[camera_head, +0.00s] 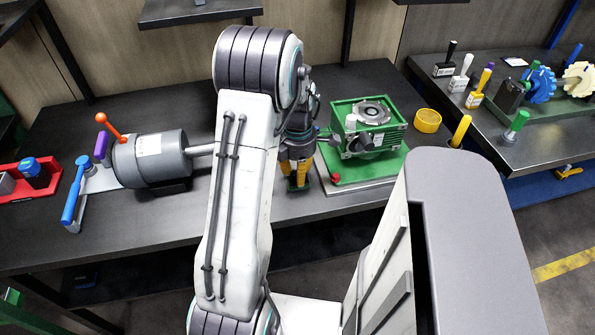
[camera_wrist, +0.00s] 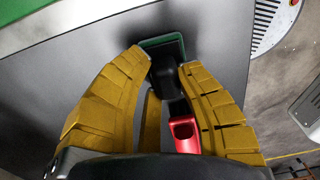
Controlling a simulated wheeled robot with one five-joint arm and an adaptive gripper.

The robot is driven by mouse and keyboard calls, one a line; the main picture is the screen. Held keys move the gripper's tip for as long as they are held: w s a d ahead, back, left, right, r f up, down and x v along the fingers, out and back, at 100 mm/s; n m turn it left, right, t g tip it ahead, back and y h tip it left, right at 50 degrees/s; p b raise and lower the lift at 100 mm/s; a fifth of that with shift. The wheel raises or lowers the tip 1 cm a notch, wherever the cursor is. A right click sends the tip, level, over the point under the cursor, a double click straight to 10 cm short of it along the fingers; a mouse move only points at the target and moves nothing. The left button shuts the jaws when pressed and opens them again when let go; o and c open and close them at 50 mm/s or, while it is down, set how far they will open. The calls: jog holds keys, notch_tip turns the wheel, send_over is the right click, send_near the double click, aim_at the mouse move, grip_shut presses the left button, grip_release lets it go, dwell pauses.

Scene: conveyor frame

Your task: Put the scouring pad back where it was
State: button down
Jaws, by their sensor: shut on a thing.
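The scouring pad, seen as a dark piece with a green edge (camera_wrist: 162,42), is between the yellow fingertips of my gripper (camera_wrist: 164,64) in the wrist view. My gripper is shut on it. In the head view my gripper (camera_head: 298,178) points down over the dark workbench, between the grey motor and the green gearbox. A bit of green shows at its tips there. Whether the pad touches the bench is unclear. A small red part (camera_wrist: 184,132) shows between the fingers in the wrist view; I cannot tell what it is.
The grey motor (camera_head: 162,158) with its shaft is left of my arm. The green gearbox (camera_head: 368,125) stands on a plate close right of my gripper. A yellow ring (camera_head: 428,121) is farther right. A red tray (camera_head: 30,180) lies far left. A second bench (camera_head: 535,140) holds brushes and gears.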

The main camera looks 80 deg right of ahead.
jog(key=shift+f, duration=0.15)
jog(key=c, duration=1)
grip_release()
jog(key=shift+o, duration=0.2)
notch_tip(320, 180, up, 12)
jog(key=p, duration=0.1)
jog(key=shift+r, duration=0.2)
